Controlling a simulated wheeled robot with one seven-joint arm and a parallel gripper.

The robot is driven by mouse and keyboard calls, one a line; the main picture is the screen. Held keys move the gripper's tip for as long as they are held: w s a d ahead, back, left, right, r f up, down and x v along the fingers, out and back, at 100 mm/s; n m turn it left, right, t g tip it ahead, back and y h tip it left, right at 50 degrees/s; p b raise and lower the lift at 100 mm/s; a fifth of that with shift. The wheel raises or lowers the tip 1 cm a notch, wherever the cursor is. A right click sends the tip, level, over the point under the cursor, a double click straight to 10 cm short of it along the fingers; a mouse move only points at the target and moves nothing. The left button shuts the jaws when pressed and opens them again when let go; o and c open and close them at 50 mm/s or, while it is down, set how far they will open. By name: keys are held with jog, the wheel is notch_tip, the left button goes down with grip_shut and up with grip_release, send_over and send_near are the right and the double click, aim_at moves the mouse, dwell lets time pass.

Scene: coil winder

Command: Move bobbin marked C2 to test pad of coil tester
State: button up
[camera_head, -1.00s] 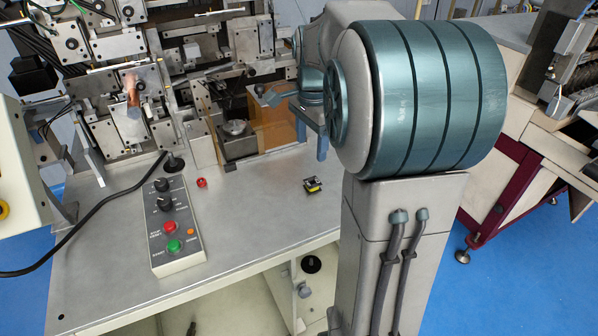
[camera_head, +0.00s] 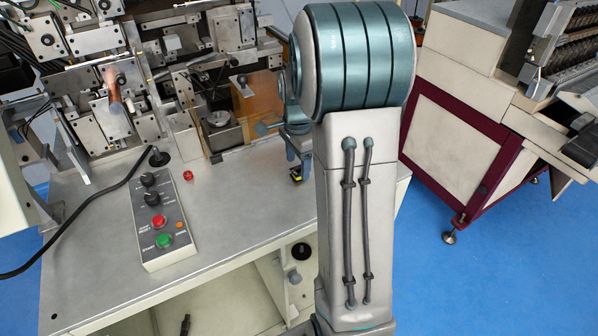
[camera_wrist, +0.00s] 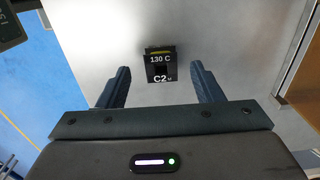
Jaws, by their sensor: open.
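The bobbin marked C2 (camera_wrist: 160,65) stands on the grey table top in the wrist view, a small black piece with white lettering "130 C" and "C2". My gripper (camera_wrist: 161,82) is open, its two blue fingers spread to the left and right of the bobbin's line, with nothing between them that I can see touching. In the head view the bobbin (camera_head: 296,175) shows as a small black and yellow piece just below my gripper (camera_head: 299,160), partly hidden by my arm. I cannot make out a coil tester or its test pad for certain.
A control box (camera_head: 163,222) with knobs and red and green buttons lies on the table (camera_head: 225,225), left of the bobbin. The winder machinery (camera_head: 115,105) stands at the back left. A maroon-framed machine (camera_head: 470,145) stands at right.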

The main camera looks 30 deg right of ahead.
jog(key=shift+f, duration=1.35)
jog(key=shift+w, duration=0.1)
jog(key=c, duration=1.1)
jog(key=shift+c, duration=0.2)
